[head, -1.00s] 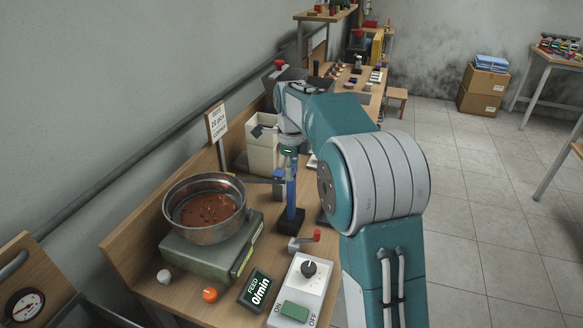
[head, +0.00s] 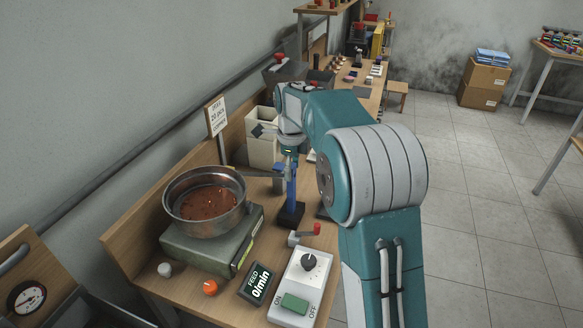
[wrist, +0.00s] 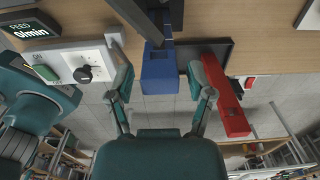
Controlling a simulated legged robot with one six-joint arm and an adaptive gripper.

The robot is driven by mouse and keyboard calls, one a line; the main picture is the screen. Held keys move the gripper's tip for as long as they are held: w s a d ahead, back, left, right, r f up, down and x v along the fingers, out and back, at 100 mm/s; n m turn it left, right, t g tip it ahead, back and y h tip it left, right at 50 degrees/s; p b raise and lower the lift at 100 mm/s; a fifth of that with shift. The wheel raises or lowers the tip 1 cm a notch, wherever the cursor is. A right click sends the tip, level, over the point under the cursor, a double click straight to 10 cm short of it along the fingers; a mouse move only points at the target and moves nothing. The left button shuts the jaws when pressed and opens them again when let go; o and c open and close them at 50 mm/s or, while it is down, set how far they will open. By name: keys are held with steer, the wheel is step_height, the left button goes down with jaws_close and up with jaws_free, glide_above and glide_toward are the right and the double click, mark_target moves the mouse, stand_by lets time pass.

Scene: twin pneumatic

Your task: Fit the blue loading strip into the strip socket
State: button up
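A tall blue piece (head: 291,186), which looks like the blue loading strip, stands upright above a black base (head: 291,216) on the bench. In the wrist view a blue block (wrist: 160,77) with a small notch in its top lies between my fingers. I cannot tell for sure whether it is the same piece. My gripper (wrist: 161,72) is open, with a visible gap on each side of the block. In the head view my gripper (head: 289,152) hangs over the top of the blue piece. I cannot clearly make out the strip socket; the black base may be part of it.
A steel bowl (head: 205,205) on a green-grey feeder (head: 205,243) is left of the blue piece. A controller with knob (head: 303,280) and a feed display (head: 259,284) stand in front.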

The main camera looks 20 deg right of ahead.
stand_by(0.3)
step_height(320, 180, up, 12)
stand_by(0.5)
